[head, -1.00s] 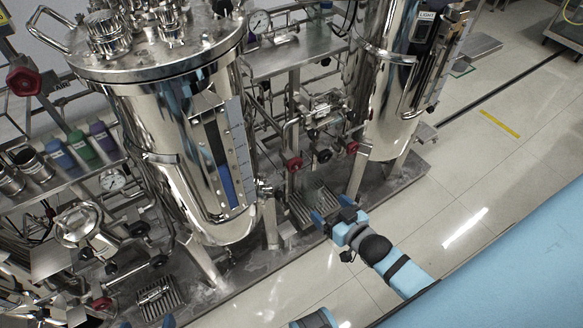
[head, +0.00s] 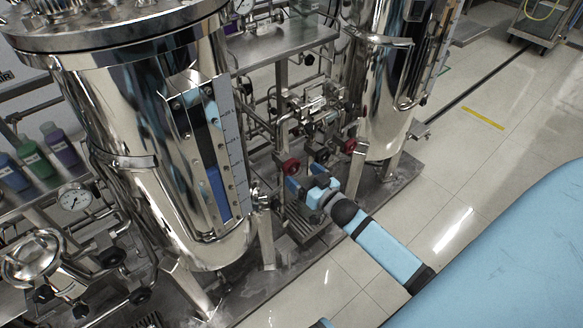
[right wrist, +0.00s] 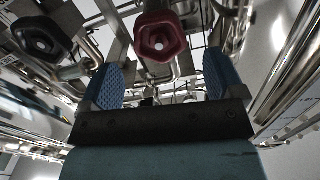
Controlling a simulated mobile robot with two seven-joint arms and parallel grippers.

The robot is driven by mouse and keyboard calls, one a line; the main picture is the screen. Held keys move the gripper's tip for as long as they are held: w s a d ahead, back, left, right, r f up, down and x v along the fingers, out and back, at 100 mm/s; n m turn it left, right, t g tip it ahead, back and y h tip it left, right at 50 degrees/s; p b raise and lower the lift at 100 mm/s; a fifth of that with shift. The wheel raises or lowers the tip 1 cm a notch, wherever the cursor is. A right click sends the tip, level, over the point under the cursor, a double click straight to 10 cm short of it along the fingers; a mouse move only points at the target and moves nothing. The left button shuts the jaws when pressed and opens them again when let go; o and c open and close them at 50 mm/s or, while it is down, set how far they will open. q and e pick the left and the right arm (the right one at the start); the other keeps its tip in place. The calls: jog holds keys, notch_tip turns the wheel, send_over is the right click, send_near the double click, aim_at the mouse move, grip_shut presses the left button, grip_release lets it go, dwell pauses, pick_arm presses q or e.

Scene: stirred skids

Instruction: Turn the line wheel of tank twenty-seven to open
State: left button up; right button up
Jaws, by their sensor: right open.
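My right gripper (head: 305,178) is open and empty, its blue fingers pointing at the valve wheels low between the two steel tanks. A red wheel (head: 291,166) is just beyond the fingertips in the head view. A black wheel (head: 322,155) and a second red wheel (head: 349,146) stand to its right. In the right wrist view a red wheel (right wrist: 160,37) faces me ahead of the gap between the fingers (right wrist: 163,78), apart from both. A black wheel (right wrist: 42,40) is at its left. I cannot read a tank number or tell which line wheel is twenty-seven's. My left gripper is not in view.
The large near tank (head: 135,105) stands left of my right gripper, and another tank (head: 385,85) stands behind right. Thin pipes crowd around the wheels. The skid base (head: 395,190) edges the aisle. The tiled floor (head: 480,155) at right is clear.

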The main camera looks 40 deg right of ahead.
aim_at(294, 167)
jog(key=w, duration=0.5)
jog(key=shift+w+a+b, duration=0.25)
jog(key=shift+b, duration=0.15)
jog(key=c, duration=0.9)
